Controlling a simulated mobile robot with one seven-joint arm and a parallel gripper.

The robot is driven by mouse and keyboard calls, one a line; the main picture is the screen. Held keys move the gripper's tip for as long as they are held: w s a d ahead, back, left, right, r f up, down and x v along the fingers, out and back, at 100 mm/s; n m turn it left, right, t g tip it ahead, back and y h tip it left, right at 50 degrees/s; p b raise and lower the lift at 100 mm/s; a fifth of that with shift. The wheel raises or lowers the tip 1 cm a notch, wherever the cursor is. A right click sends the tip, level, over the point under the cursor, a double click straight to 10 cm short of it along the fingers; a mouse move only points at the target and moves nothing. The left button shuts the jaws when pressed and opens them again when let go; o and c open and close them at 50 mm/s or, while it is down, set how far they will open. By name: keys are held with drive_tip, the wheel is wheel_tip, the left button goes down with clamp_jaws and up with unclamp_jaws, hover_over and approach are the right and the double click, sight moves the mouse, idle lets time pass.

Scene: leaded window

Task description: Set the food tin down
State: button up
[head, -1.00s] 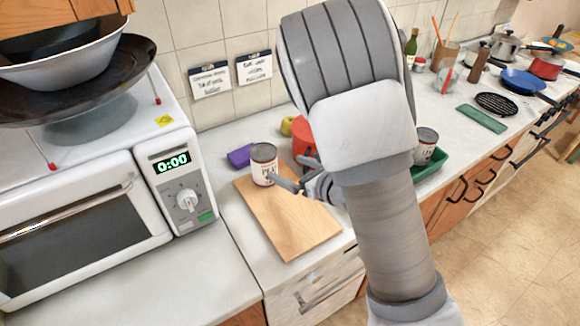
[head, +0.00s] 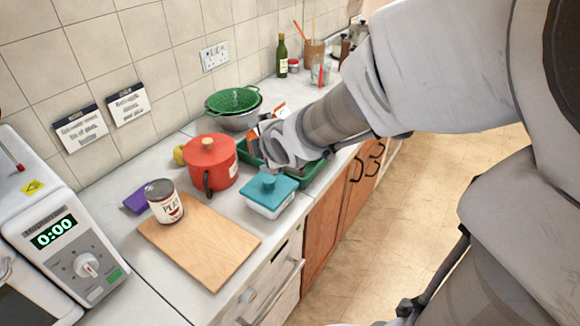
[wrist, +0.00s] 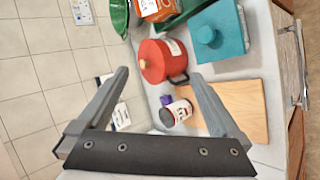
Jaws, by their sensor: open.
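The food tin (head: 165,202), white with a dark lid and a red-marked label, stands upright on the far left corner of the wooden board (head: 205,245). It also shows in the wrist view (wrist: 180,110), with the board (wrist: 245,105) beside it. My gripper (wrist: 159,76) is open and empty, its two fingers spread wide apart. In the head view it is partly hidden by my arm, above the counter near the red pot and the green tray. It is apart from the tin.
A red lidded pot (head: 211,165) stands right behind the tin. A teal-lidded container (head: 270,195) stands right of the board, by a green tray (head: 318,175). A purple item (head: 137,200) lies left of the tin. The board's front is bare.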

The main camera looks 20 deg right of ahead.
drive_tip(key=s+d+r+m+g, duration=0.1)
drive_tip(key=s+r+m+g, duration=0.1)
drive_tip(key=s+m, duration=0.7)
drive_tip(key=s+d+r+m+g+h, duration=0.1)
drive_tip(key=s+r+m+g, duration=0.1)
drive_tip(key=s+m, duration=0.8)
drive_tip(key=shift+s+r+g, duration=0.4)
drive_tip(key=shift+s+r, duration=0.3)
drive_tip(key=shift+s, duration=0.45)
